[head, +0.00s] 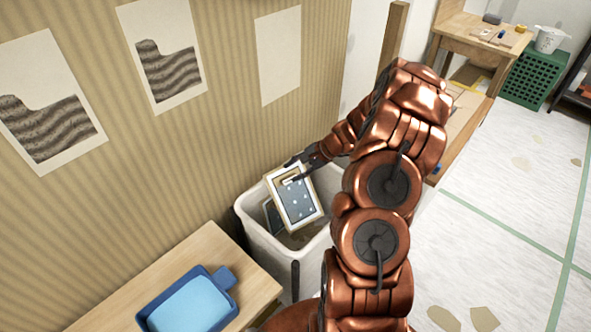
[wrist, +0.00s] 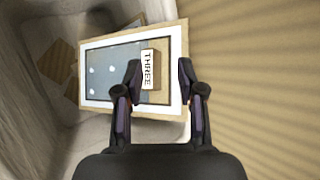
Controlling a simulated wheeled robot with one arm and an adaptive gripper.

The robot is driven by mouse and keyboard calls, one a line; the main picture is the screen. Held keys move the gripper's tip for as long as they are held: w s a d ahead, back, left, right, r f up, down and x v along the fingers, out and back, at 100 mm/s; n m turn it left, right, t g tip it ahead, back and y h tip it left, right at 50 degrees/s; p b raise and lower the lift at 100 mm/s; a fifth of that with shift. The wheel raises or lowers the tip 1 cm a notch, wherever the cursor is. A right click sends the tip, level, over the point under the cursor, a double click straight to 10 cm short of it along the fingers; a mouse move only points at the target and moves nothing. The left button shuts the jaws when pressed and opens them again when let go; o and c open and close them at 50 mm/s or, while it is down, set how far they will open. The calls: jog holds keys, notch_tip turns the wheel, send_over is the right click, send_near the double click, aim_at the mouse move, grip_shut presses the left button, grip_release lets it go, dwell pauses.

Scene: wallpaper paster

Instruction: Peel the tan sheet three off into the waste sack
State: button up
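Sheet three is a framed panel with a tan edge, white border and grey-blue dotted face (head: 297,203). It is tilted in the mouth of the pale waste sack (head: 247,218), its upper part above the rim. In the wrist view the sheet (wrist: 110,70) carries a tan tab with a white label reading THREE (wrist: 147,70). My gripper (head: 291,170) is over the sheet's top edge. In the wrist view its fingers (wrist: 159,72) are spread either side of the tab, with a gap on the right. Whether the left finger touches it is unclear.
Another dotted panel (head: 272,215) is lower in the sack. Three sheets hang on the striped wall, two patterned (head: 168,62) and one plain (head: 278,58). A wooden table (head: 195,246) with a blue tray (head: 218,278) stands at front left. The floor at right is mostly clear.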

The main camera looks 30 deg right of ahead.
jog(key=shift+o, duration=0.5)
jog(key=v, duration=1.2)
